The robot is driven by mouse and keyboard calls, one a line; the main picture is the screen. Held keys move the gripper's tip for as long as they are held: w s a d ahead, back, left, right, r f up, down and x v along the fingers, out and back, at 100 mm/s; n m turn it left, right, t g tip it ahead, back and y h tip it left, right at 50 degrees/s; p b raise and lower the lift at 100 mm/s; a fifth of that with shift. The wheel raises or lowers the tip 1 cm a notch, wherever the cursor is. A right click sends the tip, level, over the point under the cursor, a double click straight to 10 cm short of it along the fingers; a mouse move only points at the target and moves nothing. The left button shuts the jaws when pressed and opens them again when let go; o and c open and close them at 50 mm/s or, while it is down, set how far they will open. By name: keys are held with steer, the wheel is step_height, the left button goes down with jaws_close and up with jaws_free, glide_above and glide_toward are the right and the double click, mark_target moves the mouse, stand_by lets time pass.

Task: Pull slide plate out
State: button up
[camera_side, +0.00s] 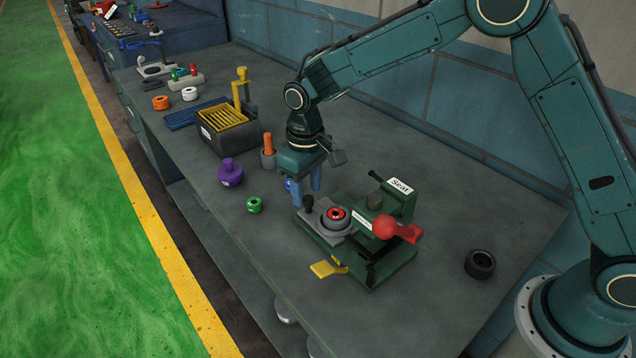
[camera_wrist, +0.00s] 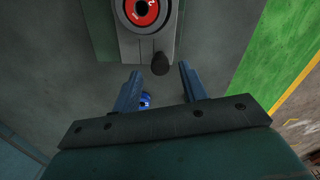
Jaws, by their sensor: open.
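The slide plate (camera_side: 318,219) is a light grey plate on top of the green fixture (camera_side: 375,262). It carries a black upright knob (camera_side: 308,203) at its left end and a ring with a red centre (camera_side: 336,214). In the wrist view the slide plate (camera_wrist: 131,46) is at the top, with the black knob (camera_wrist: 160,64) at its near end and the red-centred ring (camera_wrist: 142,10) beyond. My gripper (camera_side: 306,192) is open, fingers pointing down, just behind and above the knob. In the wrist view my gripper's fingers (camera_wrist: 161,82) are apart, with the knob beyond their tips and nothing held.
A red ball handle (camera_side: 386,228) and an upright block labelled "Seat" (camera_side: 399,196) stand on the fixture. A yellow tab (camera_side: 326,268) sticks out in front. A green ring (camera_side: 254,205), a purple piece (camera_side: 229,173) and a black ring (camera_side: 480,264) lie around.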

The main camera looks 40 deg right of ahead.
step_height(320, 180, up, 13)
steer(key=shift+f, duration=0.15)
stand_by(0.4)
steer(key=s+d+r+m+t, duration=0.1)
steer(key=s+d+r, duration=0.4)
steer(key=s, duration=0.2)
steer(key=s+d+r+t, duration=0.2)
steer(key=s+d+r, duration=0.3)
steer(key=s, duration=0.2)
steer(key=s+d+f+m+t, duration=0.1)
steer(key=s+d, duration=0.1)
steer(key=s, duration=0.6)
steer(key=s+d+f+m+t, duration=0.1)
steer(key=s+d+f, duration=0.1)
steer(key=s, duration=0.6)
steer(key=shift+s+d+f+t, duration=0.3)
steer(key=shift+s+d, duration=0.1)
steer(key=shift+d, duration=0.1)
